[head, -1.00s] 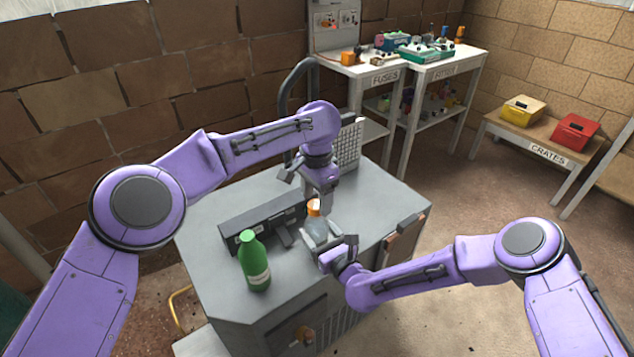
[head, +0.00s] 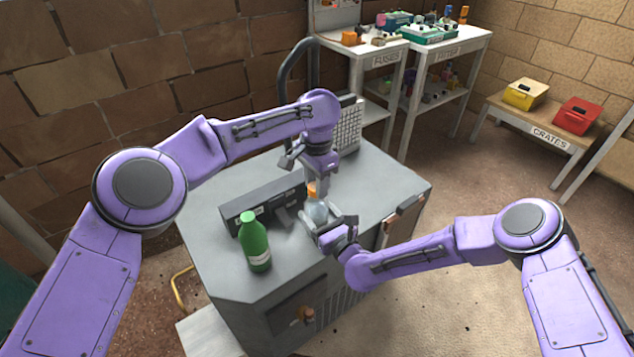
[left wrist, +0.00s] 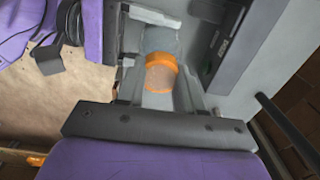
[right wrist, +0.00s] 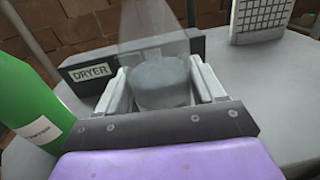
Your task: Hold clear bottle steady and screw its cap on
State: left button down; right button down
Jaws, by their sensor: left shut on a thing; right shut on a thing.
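The clear bottle (head: 317,213) stands upright on the grey cabinet top, and its see-through body also shows in the right wrist view (right wrist: 162,80). My right gripper (head: 322,225) is shut on the bottle's body from the front right, one finger on each side. The orange cap (head: 311,190) is at the bottle's top. My left gripper (head: 314,187) reaches down from above and is shut on the cap, which shows between its fingers in the left wrist view (left wrist: 160,73). I cannot tell how far the cap is threaded; the fingers partly hide the neck.
A green bottle (head: 255,243) stands at the left on the grey cabinet top (head: 215,262). A dark box labelled DRYER (right wrist: 92,72) lies behind the clear bottle. A white grid panel (head: 350,128) stands at the back. The cabinet top's right side is mostly clear.

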pick_arm(q)
jog(key=c, duration=0.7)
grip_release()
jog(key=shift+o, duration=0.2)
jog(key=shift+r, duration=0.1)
notch_tip(320, 180, up, 12)
pick_arm(e)
jog(key=shift+c, duration=0.2)
grip_release()
